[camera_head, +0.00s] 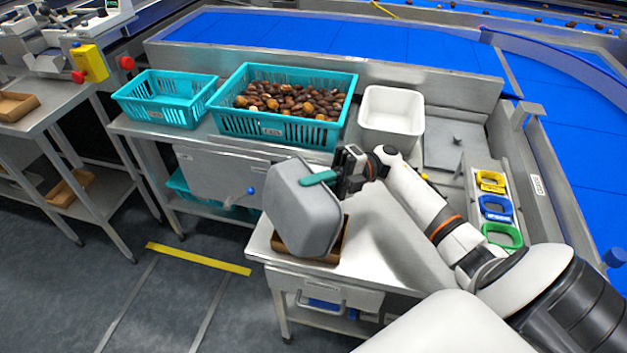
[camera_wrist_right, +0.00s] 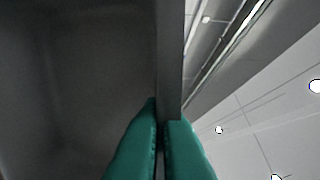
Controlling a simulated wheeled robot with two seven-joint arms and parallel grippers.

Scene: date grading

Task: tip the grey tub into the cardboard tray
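The grey tub (camera_head: 300,215) is steeply tipped above the cardboard tray (camera_head: 344,243), on the near steel table. In the head view the tub hides most of the tray, and I cannot see what lies in the tray. My right gripper (camera_head: 312,179) has its teal fingers shut on the tub's rim. In the right wrist view the rim of the tub (camera_wrist_right: 170,60) passes between the fingertips (camera_wrist_right: 163,112). The dark inside of the tub fills the left of that view, and I see no dates in that part. My left gripper is not in view.
A teal crate full of dates (camera_head: 262,127), an emptier teal crate (camera_head: 160,122) and a white tub (camera_head: 391,112) stand behind. Yellow, blue and green handled items (camera_head: 497,209) lie to the right. The steel table (camera_head: 385,262) is clear right of the tray.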

